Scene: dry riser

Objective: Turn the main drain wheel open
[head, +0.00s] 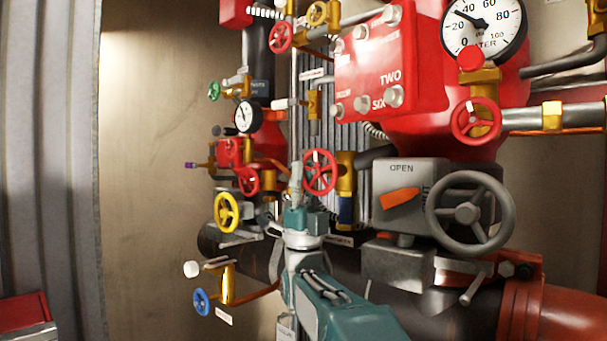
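Several handwheels show in the head view, and I cannot read a label that marks one as the main drain wheel. A red handwheel (320,172) on a brass valve is at the centre, just right of my gripper (296,178). My gripper points away from the camera at about this wheel's height. I cannot tell whether it touches the wheel. Its fingers are small and seen from behind, so their opening is hidden. Another red handwheel (476,121) is at the upper right, and a yellow handwheel (227,212) is at the left.
A large grey handwheel (470,213) stands on a gearbox (400,192) marked OPEN, with an orange pointer. A blue handwheel (202,302) is at lower left. The red valve body (430,80) and gauge (484,27) crowd the upper right. Bare wall (150,150) shows left of the pipes.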

